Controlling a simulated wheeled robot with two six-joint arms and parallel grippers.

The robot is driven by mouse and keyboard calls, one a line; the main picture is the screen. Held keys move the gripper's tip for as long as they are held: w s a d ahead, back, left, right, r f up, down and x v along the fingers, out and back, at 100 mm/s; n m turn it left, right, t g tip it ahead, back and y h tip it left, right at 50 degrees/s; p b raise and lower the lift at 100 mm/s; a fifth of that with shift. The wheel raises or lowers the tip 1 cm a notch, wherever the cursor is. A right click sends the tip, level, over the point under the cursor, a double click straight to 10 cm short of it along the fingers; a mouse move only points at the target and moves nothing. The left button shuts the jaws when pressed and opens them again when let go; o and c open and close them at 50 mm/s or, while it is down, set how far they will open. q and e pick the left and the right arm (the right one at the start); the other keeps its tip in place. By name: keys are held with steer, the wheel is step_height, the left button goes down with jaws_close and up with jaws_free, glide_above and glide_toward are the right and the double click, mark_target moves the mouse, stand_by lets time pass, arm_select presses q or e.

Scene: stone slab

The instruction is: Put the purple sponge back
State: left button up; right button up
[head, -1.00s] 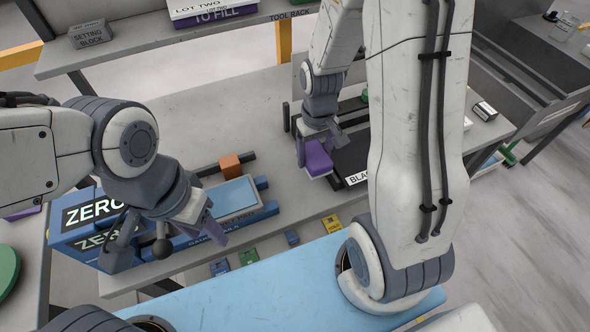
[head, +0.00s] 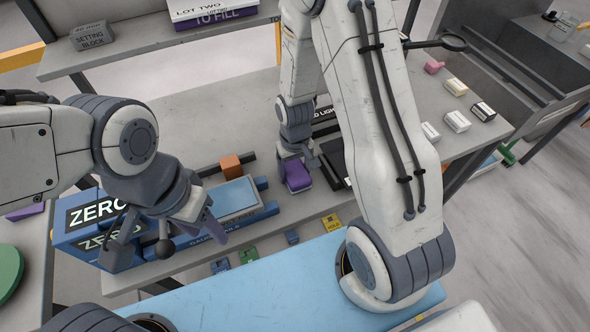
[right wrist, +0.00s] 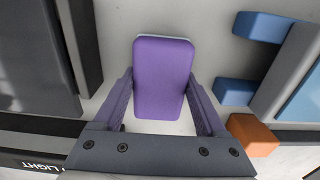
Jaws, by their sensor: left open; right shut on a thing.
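The purple sponge (head: 298,175) is a small rounded block with a pale underside. It shows in the middle of the right wrist view (right wrist: 163,78), between the two fingers. My right gripper (head: 297,180) is shut on it, over the slab between the blue gauge fixture and the black tray. I cannot tell whether the sponge touches the slab. My left gripper (head: 178,240) is open and empty at the left, in front of the blue box marked ZERO (head: 95,225).
The blue fixture (head: 235,198) with an orange block (head: 230,165) stands left of the sponge. A black tray (head: 335,160) is just right of it. Several small colored blocks line the front edge. White blocks (head: 457,121) and a magnifier (head: 450,42) are at the right.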

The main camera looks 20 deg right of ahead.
mark_target(295, 169)
steer(key=o, duration=1.4)
steer(key=shift+f, duration=0.15)
step_height(295, 169, up, 12)
steer(key=s+a+r+n, duration=0.3)
steer(key=s+a, duration=0.3)
steer(key=s, duration=0.3)
steer(key=s+a+r+n+y, duration=0.1)
steer(key=s+a+r+n, duration=0.3)
steer(key=s, duration=0.5)
steer(key=shift+a+r, duration=0.8)
steer(key=shift+a, duration=0.45)
